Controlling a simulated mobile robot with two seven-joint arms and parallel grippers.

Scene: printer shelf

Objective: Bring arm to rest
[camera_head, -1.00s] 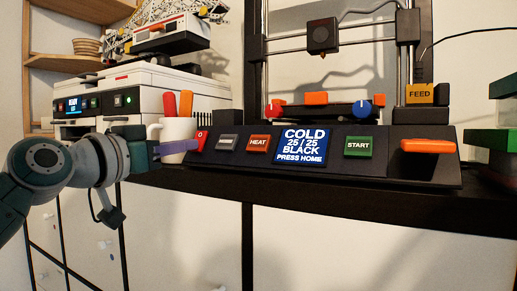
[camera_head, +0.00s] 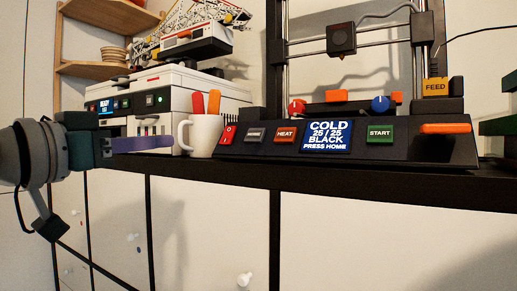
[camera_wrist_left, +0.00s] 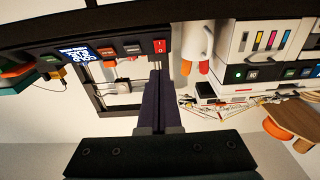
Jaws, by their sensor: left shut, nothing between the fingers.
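My left gripper (camera_head: 172,144) comes in from the left in the head view, in front of the white printer and left of the white mug. Its purple fingers are shut with nothing between them. In the left wrist view the shut fingers (camera_wrist_left: 152,95) point toward the red switch (camera_wrist_left: 159,46) of the control panel, apart from it as far as I can see. The 3D printer's control panel (camera_head: 465,150) has a screen (camera_head: 325,137) reading COLD 25/25 BLACK PRESS HOME. My right gripper is not in view.
A white mug (camera_head: 205,138) with orange-handled tools stands beside the panel. A white printer (camera_head: 160,85) stands behind it, with a lit screen. The dark shelf edge (camera_head: 380,190) runs below. The space in front of the shelf is free. Wooden shelves (camera_head: 105,70) are at upper left.

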